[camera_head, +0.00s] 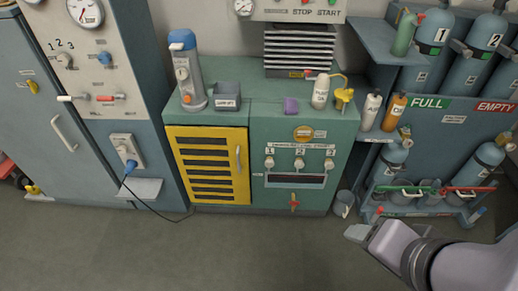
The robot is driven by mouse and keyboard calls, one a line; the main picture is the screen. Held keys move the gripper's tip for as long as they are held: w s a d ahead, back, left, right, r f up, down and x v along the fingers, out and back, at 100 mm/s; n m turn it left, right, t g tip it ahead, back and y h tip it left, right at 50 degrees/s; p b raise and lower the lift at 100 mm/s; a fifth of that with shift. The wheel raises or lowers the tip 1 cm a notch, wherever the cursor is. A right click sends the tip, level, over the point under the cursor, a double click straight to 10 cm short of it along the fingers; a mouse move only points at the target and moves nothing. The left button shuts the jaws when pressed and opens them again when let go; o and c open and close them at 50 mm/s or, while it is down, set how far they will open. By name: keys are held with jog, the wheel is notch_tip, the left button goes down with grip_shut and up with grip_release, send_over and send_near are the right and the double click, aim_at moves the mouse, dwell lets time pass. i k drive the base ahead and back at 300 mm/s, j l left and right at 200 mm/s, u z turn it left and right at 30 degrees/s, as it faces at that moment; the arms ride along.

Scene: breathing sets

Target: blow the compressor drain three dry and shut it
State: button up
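The drain panel is on the green compressor cabinet's front, with a row of numbered white drain valves. Drain three (329,164) is the rightmost valve; drain two (299,164) and drain one (269,162) are to its left. Below them is a dark slot with a pale frame (295,181). Whether any drain is open is too small to tell. My gripper (356,234) is at the lower right, in front of and below the cabinet, apart from the valves. Its fingers are seen from behind, so their opening is unclear.
A red-handled tap (294,203) sits low on the cabinet. A grey bucket (343,204) stands on the floor beside it. The cylinder rack (450,150) stands at the right. A cable (150,208) lies at the left. The floor in front is clear.

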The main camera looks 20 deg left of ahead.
aim_at(329, 165)
jog(key=i+j, duration=0.3)
jog(key=i, duration=0.15)
jog(key=i+j+z, duration=0.1)
jog(key=i+j, duration=0.2)
jog(key=i, duration=0.15)
